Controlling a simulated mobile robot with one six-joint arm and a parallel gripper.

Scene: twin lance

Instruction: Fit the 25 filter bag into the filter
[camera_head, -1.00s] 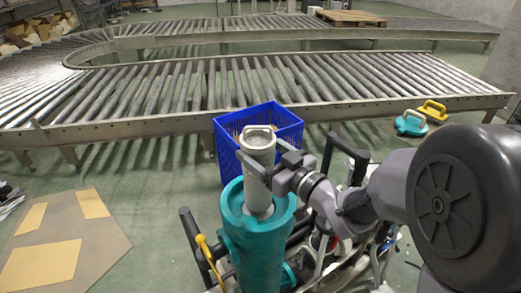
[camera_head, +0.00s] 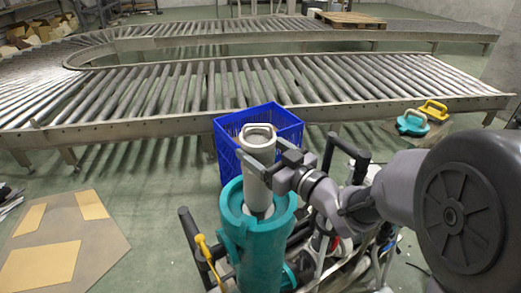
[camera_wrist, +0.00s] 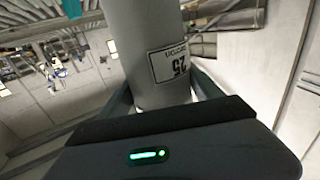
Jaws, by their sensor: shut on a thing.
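The 25 filter bag (camera_head: 257,190) is a pale grey-white cylinder with a ring-shaped handle on top. In the wrist view its label reading 25 shows on the bag (camera_wrist: 158,45). My gripper (camera_head: 257,168) is shut around its upper part. The bag stands upright over the teal filter housing (camera_head: 262,245), with its lower end in or at the round mouth. How deep the lower end sits is hidden by the rim. The upper part of the bag stands well above the rim.
A blue crate (camera_head: 228,128) stands just behind the housing. A black handle and a yellow-handled lever (camera_head: 204,247) are at its left, and pipes (camera_head: 345,270) at its right. Teal (camera_head: 411,123) and yellow (camera_head: 433,110) lids lie at the right. A roller conveyor (camera_head: 150,100) runs behind.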

